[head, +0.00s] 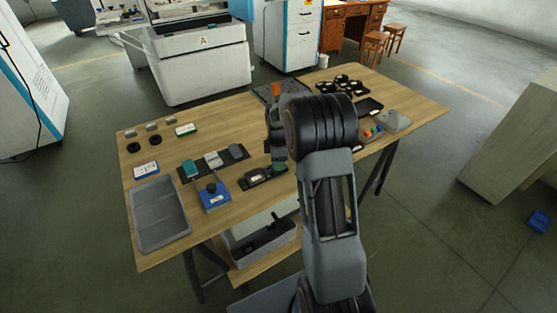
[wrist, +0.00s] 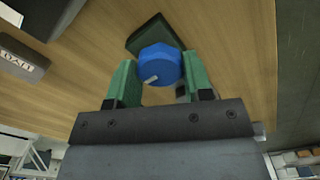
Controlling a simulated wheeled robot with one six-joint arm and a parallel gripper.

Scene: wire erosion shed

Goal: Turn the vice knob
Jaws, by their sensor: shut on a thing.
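The vice knob (wrist: 160,64) is a round blue knob with a pale mark on its face, in the middle of the wrist view. A dark green block (wrist: 146,33), which looks like the vice body, shows just beyond it on the wooden table. My gripper (wrist: 160,72) has green fingers on either side of the knob, shut on it. In the head view my gripper (head: 277,150) is low over the table's middle, partly hidden by my arm. The knob cannot be made out there.
The wooden table (head: 226,129) holds a grey tray (head: 160,215), a blue block with a black knob (head: 214,196), a dark gauge-like case (head: 262,177) beside my gripper, and several black round parts at the back right. A grey bin (head: 262,243) sits below.

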